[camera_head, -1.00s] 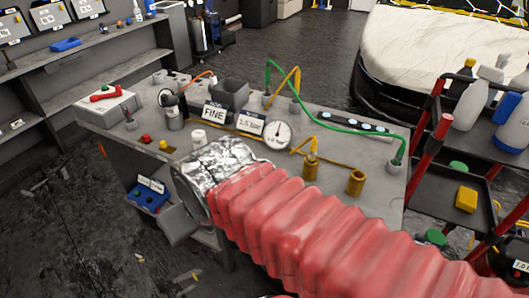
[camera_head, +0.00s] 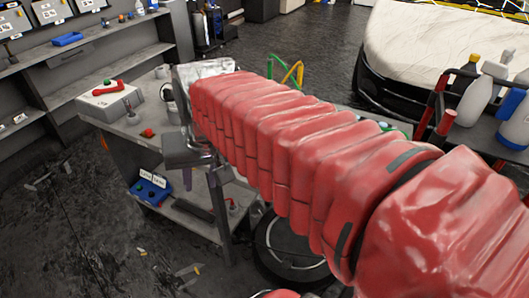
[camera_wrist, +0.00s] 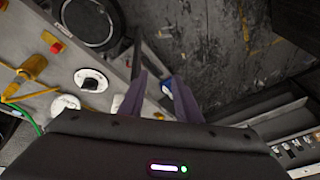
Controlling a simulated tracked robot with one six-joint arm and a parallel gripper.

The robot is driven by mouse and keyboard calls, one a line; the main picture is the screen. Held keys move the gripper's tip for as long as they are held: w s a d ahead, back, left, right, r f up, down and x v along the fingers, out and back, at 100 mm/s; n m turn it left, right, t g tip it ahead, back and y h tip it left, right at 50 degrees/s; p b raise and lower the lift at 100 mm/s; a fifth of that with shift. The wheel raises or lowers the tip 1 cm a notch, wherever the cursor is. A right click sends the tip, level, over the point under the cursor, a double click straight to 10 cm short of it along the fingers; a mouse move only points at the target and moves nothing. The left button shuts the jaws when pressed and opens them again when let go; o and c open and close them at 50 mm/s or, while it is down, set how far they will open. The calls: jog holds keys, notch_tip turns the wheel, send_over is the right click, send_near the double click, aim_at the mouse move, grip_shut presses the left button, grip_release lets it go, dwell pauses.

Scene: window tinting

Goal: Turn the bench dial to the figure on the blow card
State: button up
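A round white-faced dial (camera_wrist: 90,80) with a dark middle sits on the bench (camera_wrist: 45,100) in the wrist view. A small pale card (camera_wrist: 66,104) stands beside it, its print unreadable there. In the earlier head view, two cards by the dial read FINE and what looks like 1,5 bar. In the head view now, my arm hides the dial and cards. My gripper (camera_wrist: 157,70) is open and empty, its purple fingers apart and to the right of the dial. It also shows in the head view (camera_head: 188,178), at the bench's front left edge.
A yellow fitting with a hose (camera_wrist: 35,65) and a red-topped yellow button (camera_wrist: 52,42) stand near the dial. A blue box (camera_head: 150,187) lies on the lower shelf. Open floor (camera_head: 80,235) lies left of the bench.

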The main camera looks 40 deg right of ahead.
jog(key=w+d+r+m+g, duration=0.1)
jog(key=w+d+m+g, duration=0.1)
jog(key=w+d+m, duration=0.5)
jog(key=d+f+m+y, duration=0.1)
jog(key=d+f+m, duration=0.1)
jog(key=d, duration=0.7)
jog(key=w+d+f+m+y, duration=0.1)
jog(key=d+m, duration=0.3)
jog(key=d, duration=0.4)
jog(key=d+f+m+y, duration=0.2)
jog(key=d+m, duration=0.2)
jog(key=d, duration=0.5)
jog(key=shift+w+d+f, duration=0.3)
jog(key=shift+w+d, duration=0.05)
jog(key=x, duration=1.4)
jog(key=shift+s+a, duration=0.1)
jog(key=shift+s, duration=0.15)
jog(key=shift+r, duration=0.1)
